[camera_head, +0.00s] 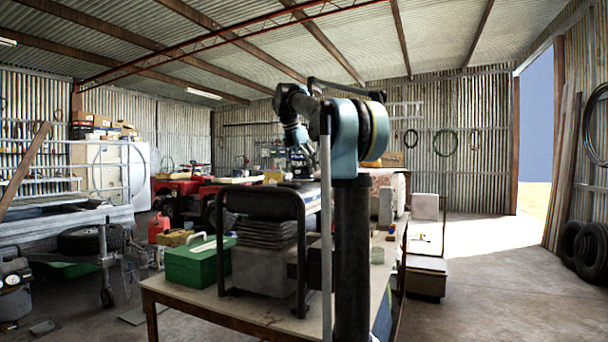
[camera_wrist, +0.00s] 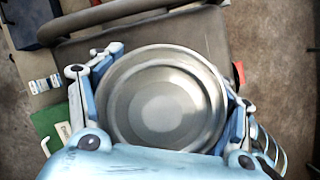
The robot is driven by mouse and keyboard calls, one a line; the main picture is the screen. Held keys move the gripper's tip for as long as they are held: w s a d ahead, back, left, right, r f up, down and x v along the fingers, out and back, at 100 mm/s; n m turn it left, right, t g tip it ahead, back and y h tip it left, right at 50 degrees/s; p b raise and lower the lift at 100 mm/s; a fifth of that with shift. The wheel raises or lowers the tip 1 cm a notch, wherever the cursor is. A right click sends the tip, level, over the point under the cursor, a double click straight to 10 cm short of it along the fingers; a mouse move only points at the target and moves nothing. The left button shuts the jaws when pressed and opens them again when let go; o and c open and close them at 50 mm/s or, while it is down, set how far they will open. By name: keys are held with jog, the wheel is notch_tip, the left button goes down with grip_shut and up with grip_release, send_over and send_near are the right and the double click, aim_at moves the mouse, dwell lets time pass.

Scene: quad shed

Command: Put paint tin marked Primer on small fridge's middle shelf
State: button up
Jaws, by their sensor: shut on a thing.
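In the wrist view a round tin (camera_wrist: 160,103) with a bare metallic top sits between the two fingers of my gripper (camera_wrist: 168,92). The gripper is shut on its sides, and the tin is seen from above. Its side is hidden, so I cannot read any marking. In the head view my arm rises in the foreground, and the gripper and tin cannot be made out clearly behind it. I cannot tell surely which pale box in the head view is the small fridge, and no middle shelf is discernible.
A wooden table (camera_head: 184,297) carries a green toolbox (camera_head: 200,262) and a black-framed generator (camera_head: 265,262). A red quad (camera_head: 183,190) stands behind. Pale boxes (camera_head: 426,207) stand right of the table. Tyres (camera_head: 590,250) lean at the right wall. The concrete floor at right is open.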

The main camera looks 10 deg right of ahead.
jog(key=shift+f, duration=0.65)
jog(key=o, duration=2.1)
